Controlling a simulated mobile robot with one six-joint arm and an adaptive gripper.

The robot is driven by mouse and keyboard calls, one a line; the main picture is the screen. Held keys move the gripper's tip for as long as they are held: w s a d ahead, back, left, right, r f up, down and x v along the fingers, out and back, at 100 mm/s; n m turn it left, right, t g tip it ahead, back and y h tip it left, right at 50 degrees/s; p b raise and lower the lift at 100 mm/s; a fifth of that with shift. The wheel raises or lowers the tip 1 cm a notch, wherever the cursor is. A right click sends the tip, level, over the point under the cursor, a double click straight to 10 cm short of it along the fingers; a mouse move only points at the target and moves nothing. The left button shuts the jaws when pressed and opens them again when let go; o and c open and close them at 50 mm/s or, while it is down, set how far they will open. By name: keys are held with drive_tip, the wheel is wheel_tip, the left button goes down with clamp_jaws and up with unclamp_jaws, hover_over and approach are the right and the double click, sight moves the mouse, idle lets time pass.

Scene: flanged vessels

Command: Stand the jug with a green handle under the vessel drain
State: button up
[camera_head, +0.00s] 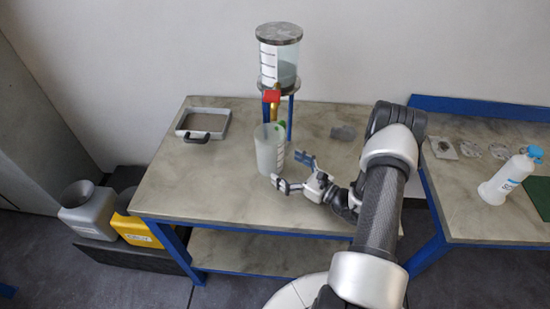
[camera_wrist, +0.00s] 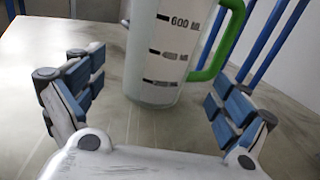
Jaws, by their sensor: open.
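The jug (camera_head: 268,152) is translucent white and stands upright on the table, in front of the vessel stand. Its green handle (camera_wrist: 228,42) is on the right in the wrist view, with measuring marks on the jug's wall (camera_wrist: 160,60). The clear flanged vessel (camera_head: 281,58) stands on blue legs behind the jug. A drain valve with a red handle (camera_head: 271,97) hangs below it, at or just above the jug's rim in the head view. My gripper (camera_head: 291,170) is open, close beside the jug. In the wrist view its fingers (camera_wrist: 150,97) are spread, with the jug beyond them, apparently not touched.
A metal frame tray with a black handle (camera_head: 204,122) is at the table's back left. A small grey object (camera_head: 343,132) lies right of the stand. A white bottle with a blue cap (camera_head: 508,178) stands on the right bench. The table's front left (camera_head: 185,190) is clear.

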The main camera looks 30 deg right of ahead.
drive_tip(key=shift+v, duration=2.6)
